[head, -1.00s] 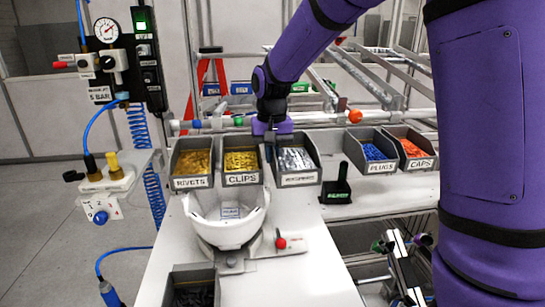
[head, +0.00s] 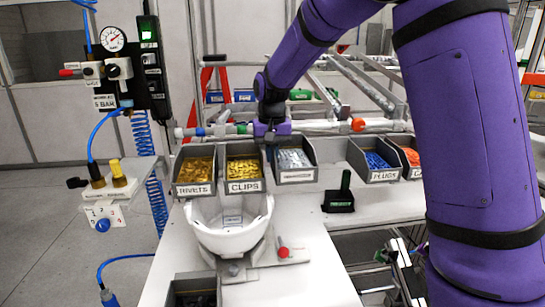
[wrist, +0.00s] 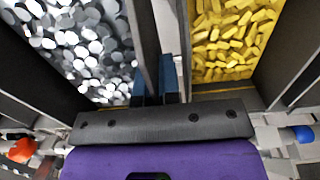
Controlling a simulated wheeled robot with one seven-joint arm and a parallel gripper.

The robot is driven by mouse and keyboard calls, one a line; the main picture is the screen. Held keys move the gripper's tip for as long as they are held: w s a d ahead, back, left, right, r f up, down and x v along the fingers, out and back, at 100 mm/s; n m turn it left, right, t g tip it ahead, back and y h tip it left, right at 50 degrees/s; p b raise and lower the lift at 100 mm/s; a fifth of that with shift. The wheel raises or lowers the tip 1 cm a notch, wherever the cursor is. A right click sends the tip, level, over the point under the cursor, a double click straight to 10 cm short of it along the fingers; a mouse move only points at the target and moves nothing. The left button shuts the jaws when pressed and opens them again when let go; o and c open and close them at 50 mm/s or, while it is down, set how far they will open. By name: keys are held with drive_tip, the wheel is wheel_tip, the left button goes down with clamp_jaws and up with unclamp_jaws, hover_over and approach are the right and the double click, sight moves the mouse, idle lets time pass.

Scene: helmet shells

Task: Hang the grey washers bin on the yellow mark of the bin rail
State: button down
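The grey washers bin (head: 298,177), full of silvery washers, stands right of the clips bin (head: 244,187) and sits higher than it. In the wrist view its side wall (wrist: 146,35) runs between my blue fingertips. My gripper (head: 271,135) is at the bin's back left; in the wrist view (wrist: 155,90) one finger is inside the bin and the other is in the gap beside the clips bin. It appears shut on the wall. The bin rail (head: 395,126) runs behind the bins, with blue, green and orange marks showing. I see no yellow mark; my gripper hides part of the rail.
The rivets bin (head: 195,190) is left of the clips bin. The plugs bin (head: 376,173) and an orange-filled bin (head: 410,160) are to the right. A white helmet shell (head: 230,235) stands in front. A black stand (head: 339,198) is on the table's right.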

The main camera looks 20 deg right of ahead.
drive_tip(key=shift+w+d, duration=0.25)
drive_tip(key=shift+w, duration=0.85)
drive_tip(key=shift+f, duration=1.1)
drive_tip(key=c, duration=1.2)
unclamp_jaws()
drive_tip(key=shift+c, duration=0.2)
